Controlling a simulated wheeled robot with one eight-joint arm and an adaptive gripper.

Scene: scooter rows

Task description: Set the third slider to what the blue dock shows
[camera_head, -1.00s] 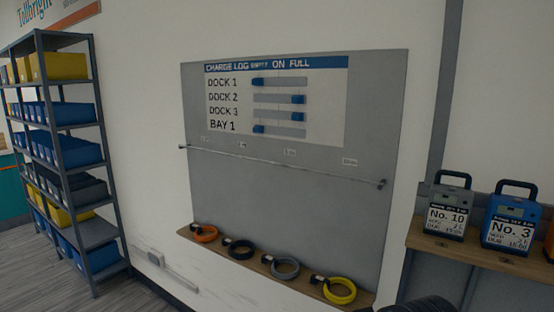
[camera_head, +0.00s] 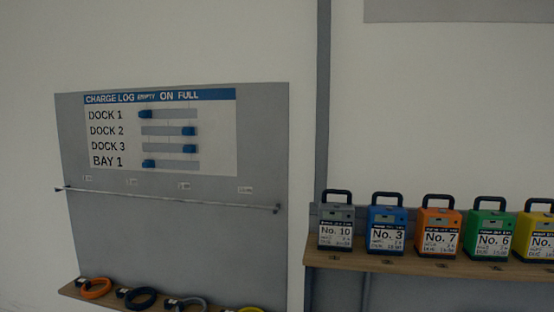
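The charge log board (camera_head: 265,135) hangs on the wall at left, with a white panel headed EMPTY, ON, FULL. Its third slider, DOCK 3 (camera_head: 190,149), has its blue knob toward the FULL end. The DOCK 2 knob (camera_head: 188,131) is also toward FULL. The DOCK 1 knob (camera_head: 145,114) and the BAY 1 knob (camera_head: 149,163) are at the EMPTY end. A blue unit labelled No. 3 (camera_head: 387,222) stands on the wooden shelf at right; its small display is too small to read. My gripper is not in view.
The wooden shelf (camera_head: 420,263) also bears grey No. 10 (camera_head: 336,227), orange No. 7 (camera_head: 438,226), green No. 6 (camera_head: 488,229) and a yellow unit (camera_head: 535,232). A rail (camera_head: 170,199) crosses the board above coiled cables (camera_head: 95,288) on a ledge.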

